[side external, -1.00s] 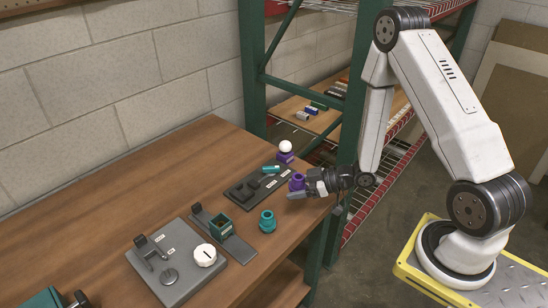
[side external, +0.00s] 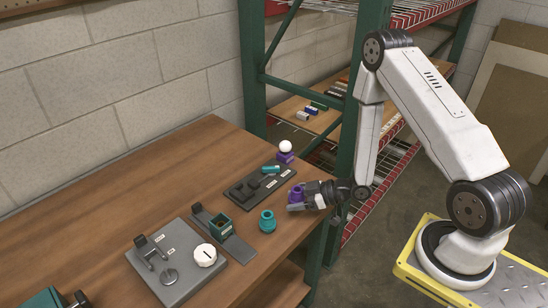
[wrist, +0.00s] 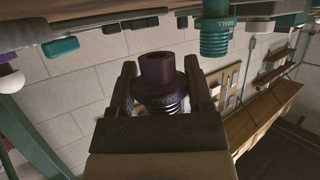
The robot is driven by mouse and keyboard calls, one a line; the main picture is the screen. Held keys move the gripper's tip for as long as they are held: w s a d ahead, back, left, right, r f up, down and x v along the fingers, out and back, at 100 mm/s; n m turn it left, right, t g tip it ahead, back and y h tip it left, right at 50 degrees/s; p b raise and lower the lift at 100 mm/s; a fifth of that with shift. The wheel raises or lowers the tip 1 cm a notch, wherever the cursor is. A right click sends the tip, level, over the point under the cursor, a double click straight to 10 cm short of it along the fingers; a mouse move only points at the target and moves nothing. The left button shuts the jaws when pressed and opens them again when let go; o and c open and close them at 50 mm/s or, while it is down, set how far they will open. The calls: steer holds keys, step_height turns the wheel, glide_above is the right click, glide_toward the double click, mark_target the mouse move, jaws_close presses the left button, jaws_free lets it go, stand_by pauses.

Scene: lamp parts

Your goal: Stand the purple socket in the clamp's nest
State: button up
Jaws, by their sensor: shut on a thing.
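The purple socket (side external: 296,193) is held upright in my gripper (side external: 300,200), near the right edge of the wooden bench. In the wrist view the socket (wrist: 160,80) sits between the two fingers of my gripper (wrist: 160,92), with its threaded part and the word SMALL showing. A narrow dark fixture with an open teal square box (side external: 221,226) and a black post stands left of the gripper. A dark plate (side external: 236,193) with black blocks and a teal handle (side external: 271,169) lies behind it. I cannot tell for sure which of these is the clamp with the nest.
A teal socket (side external: 267,221) stands just left of my gripper; it also shows in the wrist view. A white ball on a purple base (side external: 285,151) stands at the back. A grey plate (side external: 172,292) carries a lever and white dial (side external: 205,255).

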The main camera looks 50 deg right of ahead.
mark_target(295, 214)
steer(key=shift+f, duration=1.75)
steer(key=o, duration=1.3)
steer(key=shift+f, duration=0.15)
steer(key=shift+s+r, duration=0.1)
steer(key=shift+r, duration=0.15)
steer(key=shift+v, duration=5.85)
steer(key=shift+d, duration=0.1)
